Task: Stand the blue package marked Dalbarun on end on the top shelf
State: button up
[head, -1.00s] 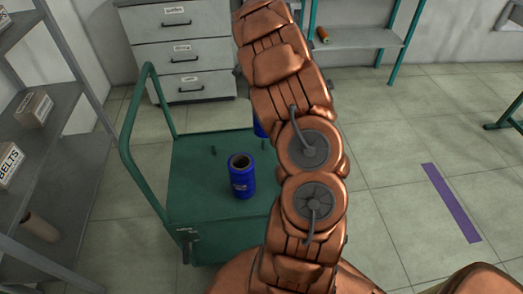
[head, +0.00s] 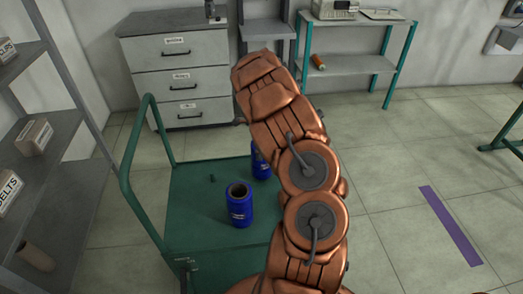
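A blue cylindrical package (head: 239,205) stands upright on the green cart, with a dark round hollow in its top. A second blue package (head: 260,162) stands behind it on the cart, partly covered by my arm. The marks on both are too small to read, so I cannot tell which is Dalbarun. A grey shelf rack (head: 62,130) is at the left, its top out of the picture. A teal-framed rack (head: 350,64) stands at the back. My copper arm crosses the middle; my gripper is not visible.
The green cart (head: 190,245) has a raised handle (head: 128,160) on its left. Brown boxes (head: 35,137) sit on the left rack. A grey drawer cabinet (head: 178,75) stands behind the cart. An orange spool (head: 318,62) lies on the teal-framed rack.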

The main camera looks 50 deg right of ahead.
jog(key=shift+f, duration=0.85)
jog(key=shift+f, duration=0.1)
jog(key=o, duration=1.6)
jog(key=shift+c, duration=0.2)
jog(key=shift+p, duration=0.35)
